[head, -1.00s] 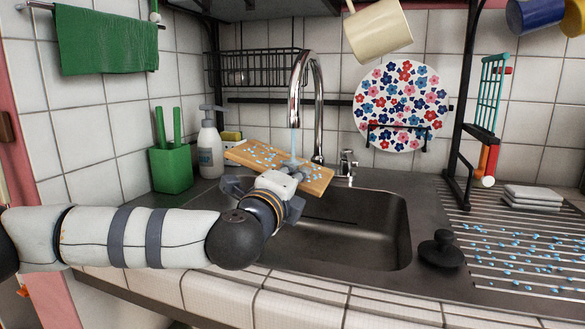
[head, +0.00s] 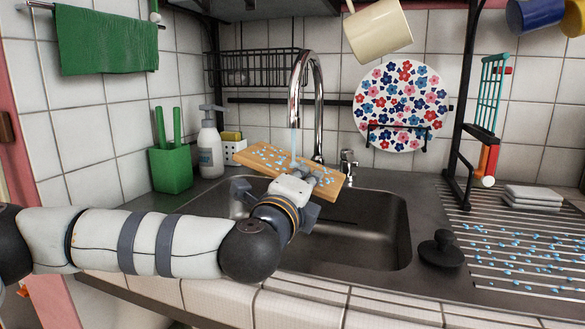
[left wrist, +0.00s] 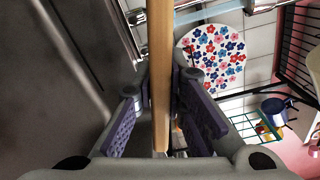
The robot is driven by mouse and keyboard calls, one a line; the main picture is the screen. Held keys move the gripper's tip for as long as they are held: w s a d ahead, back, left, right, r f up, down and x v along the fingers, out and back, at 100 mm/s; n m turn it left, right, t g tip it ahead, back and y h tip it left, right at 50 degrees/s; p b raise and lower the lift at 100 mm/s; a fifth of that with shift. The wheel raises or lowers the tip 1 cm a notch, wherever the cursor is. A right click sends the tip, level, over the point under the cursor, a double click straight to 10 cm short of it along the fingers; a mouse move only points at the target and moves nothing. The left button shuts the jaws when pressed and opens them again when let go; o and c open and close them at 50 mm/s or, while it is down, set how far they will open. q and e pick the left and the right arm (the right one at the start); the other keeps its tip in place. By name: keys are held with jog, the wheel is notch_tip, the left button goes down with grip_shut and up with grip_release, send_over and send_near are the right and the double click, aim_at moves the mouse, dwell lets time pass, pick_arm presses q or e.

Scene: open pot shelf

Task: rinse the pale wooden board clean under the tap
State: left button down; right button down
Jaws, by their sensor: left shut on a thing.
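The pale wooden board (head: 262,158) is held over the sink (head: 370,230), under the tap (head: 304,85). A thin stream of water runs from the tap onto its upper face, and blue drops lie on it. My left gripper (head: 318,178) is shut on the near side of the board. In the left wrist view the board (left wrist: 161,80) shows edge-on between the fingers of my left gripper (left wrist: 160,105). Part of the board is hidden behind the gripper in the head view. My right gripper is not in view.
A soap bottle (head: 210,145) and a green holder (head: 170,168) stand left of the sink. A black plug (head: 441,250) sits at its right edge. A drainer with blue drops (head: 520,255) and folded cloths (head: 533,197) lies right. A flowered plate (head: 402,105) stands behind.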

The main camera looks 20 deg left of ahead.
aim_at(319, 187)
pick_arm(q)
jog(key=shift+s+d, duration=0.4)
jog(key=shift+d, duration=0.3)
jog(key=shift+s+d, duration=0.35)
jog(key=shift+d, duration=0.3)
dwell(0.9)
